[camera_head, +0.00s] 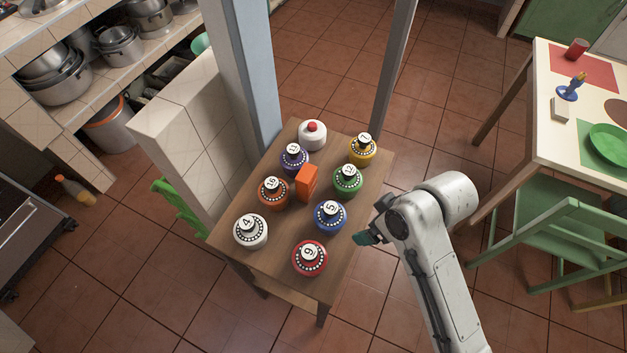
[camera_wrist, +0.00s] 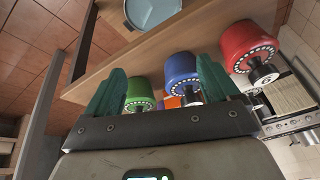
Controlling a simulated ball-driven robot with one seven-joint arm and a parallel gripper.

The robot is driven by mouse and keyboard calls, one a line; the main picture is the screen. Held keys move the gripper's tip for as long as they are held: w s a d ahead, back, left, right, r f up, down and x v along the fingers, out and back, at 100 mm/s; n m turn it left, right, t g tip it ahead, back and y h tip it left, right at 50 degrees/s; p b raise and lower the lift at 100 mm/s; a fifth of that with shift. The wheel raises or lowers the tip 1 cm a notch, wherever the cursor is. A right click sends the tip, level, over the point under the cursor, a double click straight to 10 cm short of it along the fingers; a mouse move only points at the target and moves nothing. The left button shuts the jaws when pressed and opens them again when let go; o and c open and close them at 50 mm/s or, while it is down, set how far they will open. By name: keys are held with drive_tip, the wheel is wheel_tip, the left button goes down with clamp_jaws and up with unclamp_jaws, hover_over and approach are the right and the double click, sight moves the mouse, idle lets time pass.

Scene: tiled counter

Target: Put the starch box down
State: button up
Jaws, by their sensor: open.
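The orange box (camera_head: 306,181), which I take to be the starch box, stands upright in the middle of the small wooden table (camera_head: 273,262), among the round numbered jars. My gripper (camera_head: 365,237) is at the table's right edge, beside the blue jar (camera_head: 330,214) and apart from the box. In the wrist view my gripper's teal fingers (camera_wrist: 160,88) are spread, with nothing held. Between them show the green jar (camera_wrist: 139,92), the blue jar (camera_wrist: 182,72) and a bit of orange that I cannot tell as box or jar.
A red jar (camera_head: 310,257), white jar (camera_head: 251,231), orange jar (camera_head: 273,192), purple jar (camera_head: 294,158) and yellow jar (camera_head: 362,149) crowd the table. A white red-topped container (camera_head: 312,135) stands at the back. A tiled wall (camera_head: 190,140) borders the left; a green chair (camera_head: 555,225) is right.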

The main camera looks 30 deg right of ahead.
sight(307, 173)
drive_tip(key=w+a+r+n+t+y, duration=0.1)
drive_tip(key=w+r+n+t+y, duration=0.1)
drive_tip(key=w+r, duration=0.3)
drive_tip(key=w+a+r+n+t+y, duration=0.1)
drive_tip(key=w+a+r+n, duration=0.1)
drive_tip(key=w, duration=0.6)
drive_tip(key=shift+p+x, duration=0.7)
drive_tip(key=shift+x, duration=4.25)
drive_tip(key=shift+w+r, duration=0.1)
drive_tip(key=c, duration=1.2)
